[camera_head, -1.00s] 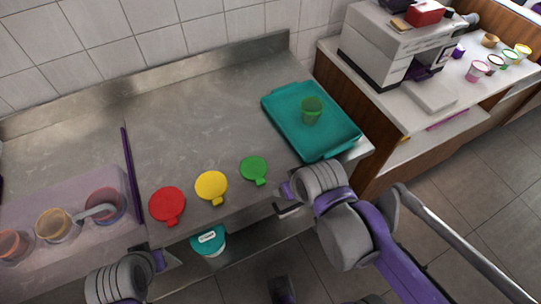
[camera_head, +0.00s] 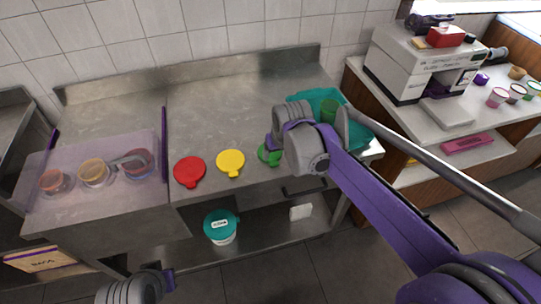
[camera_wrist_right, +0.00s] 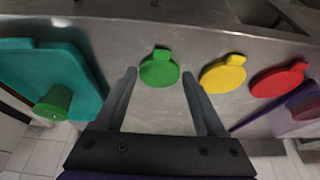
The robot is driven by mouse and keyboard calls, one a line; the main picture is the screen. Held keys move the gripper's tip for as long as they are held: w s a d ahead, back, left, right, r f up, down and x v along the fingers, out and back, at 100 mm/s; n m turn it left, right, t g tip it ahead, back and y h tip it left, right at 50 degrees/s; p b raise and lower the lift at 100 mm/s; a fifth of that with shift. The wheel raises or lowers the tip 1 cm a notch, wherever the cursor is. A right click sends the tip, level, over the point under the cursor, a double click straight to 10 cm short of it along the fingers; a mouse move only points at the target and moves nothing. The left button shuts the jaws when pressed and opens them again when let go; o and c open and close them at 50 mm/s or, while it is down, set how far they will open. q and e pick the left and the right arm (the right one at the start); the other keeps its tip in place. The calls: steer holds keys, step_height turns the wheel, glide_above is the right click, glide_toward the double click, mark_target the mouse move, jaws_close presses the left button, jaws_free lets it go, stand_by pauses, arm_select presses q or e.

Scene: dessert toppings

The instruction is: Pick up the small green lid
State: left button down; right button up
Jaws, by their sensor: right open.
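The small green lid (camera_head: 266,154) lies flat on the steel counter, right of the yellow lid, partly hidden by my right arm in the head view. In the right wrist view the green lid (camera_wrist_right: 159,70) shows whole, with its tab pointing to the top. My right gripper (camera_wrist_right: 163,88) is open and empty, its two fingers on either side of the lid in the picture; I cannot tell whether they touch the counter. My left arm's end shows at the bottom left of the head view; its fingers are not clearly visible.
A yellow lid (camera_head: 231,162) and a red lid (camera_head: 189,171) lie to the left on the counter (camera_head: 215,110). A teal tray (camera_head: 300,97) with a green cup (camera_head: 328,110) stands to the right, near my right arm. A teal-lidded tub (camera_head: 221,228) is on the lower shelf.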

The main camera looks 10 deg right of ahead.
mark_target(274, 162)
steer(key=shift+x, duration=3.05)
steer(key=shift+s+a, duration=0.1)
steer(key=shift+s, duration=0.05)
jaws_close()
